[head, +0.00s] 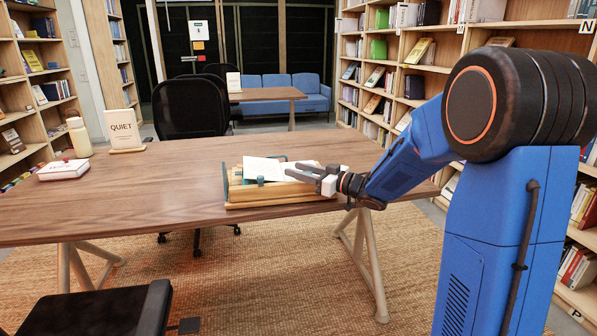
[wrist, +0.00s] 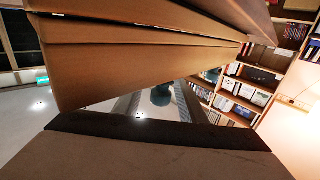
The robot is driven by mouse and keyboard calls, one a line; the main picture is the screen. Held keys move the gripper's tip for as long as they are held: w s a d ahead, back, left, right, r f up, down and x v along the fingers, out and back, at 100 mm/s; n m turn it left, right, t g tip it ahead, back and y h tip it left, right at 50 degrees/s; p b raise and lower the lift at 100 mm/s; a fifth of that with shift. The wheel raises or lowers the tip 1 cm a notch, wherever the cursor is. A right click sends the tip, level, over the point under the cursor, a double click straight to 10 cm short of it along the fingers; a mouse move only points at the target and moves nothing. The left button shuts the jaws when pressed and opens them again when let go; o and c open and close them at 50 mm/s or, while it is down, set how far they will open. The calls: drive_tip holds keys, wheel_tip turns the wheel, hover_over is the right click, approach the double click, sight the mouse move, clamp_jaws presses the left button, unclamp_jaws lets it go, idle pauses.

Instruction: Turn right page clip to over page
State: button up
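An open book (head: 263,168) with white pages lies on a wooden stand (head: 280,200) near the front edge of the table. A small teal clip (head: 261,181) shows at its lower left edge. My gripper (head: 296,170) reaches in from the right, over the right part of the book and stand. Its two grey fingers look apart. The right page clip cannot be made out in the head view behind my gripper. In the wrist view, a rounded teal piece (wrist: 161,95) shows between two grey upright shapes; I cannot tell for sure whether it is the right clip, or whether anything touches it.
The wooden table (head: 180,180) has free room left of the stand. A QUIET sign (head: 123,129), a cream bottle (head: 79,137) and a white-and-red book (head: 64,169) stand at its left. A black chair (head: 190,108) is behind. Large brown boards (wrist: 140,65) fill the wrist view's top.

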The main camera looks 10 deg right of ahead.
drive_tip(key=v, duration=1.7)
drive_tip(key=shift+d+r, duration=0.1)
drive_tip(key=shift+r, duration=0.05)
drive_tip(key=d+r+m+t+h, duration=0.3)
drive_tip(key=d+m+h, duration=0.2)
drive_tip(key=h, duration=0.6)
drive_tip(key=s+d+f+m+g+h, duration=0.2)
drive_tip(key=s+m+g+h, duration=0.15)
drive_tip(key=s, duration=0.45)
drive_tip(key=s+a+f+g, duration=0.2)
drive_tip(key=s+a+f, duration=0.1)
drive_tip(key=s, duration=0.5)
drive_tip(key=s+a+f+g+y, duration=0.1)
drive_tip(key=s+a+f+g, duration=0.2)
drive_tip(key=s, duration=0.5)
drive_tip(key=s+a+f+g+y, duration=0.1)
drive_tip(key=s+a+f+g, duration=0.1)
drive_tip(key=s, duration=0.7)
drive_tip(key=shift+a+f+g, duration=0.35)
drive_tip(key=shift+a+f, duration=0.4)
drive_tip(key=shift+a, duration=0.1)
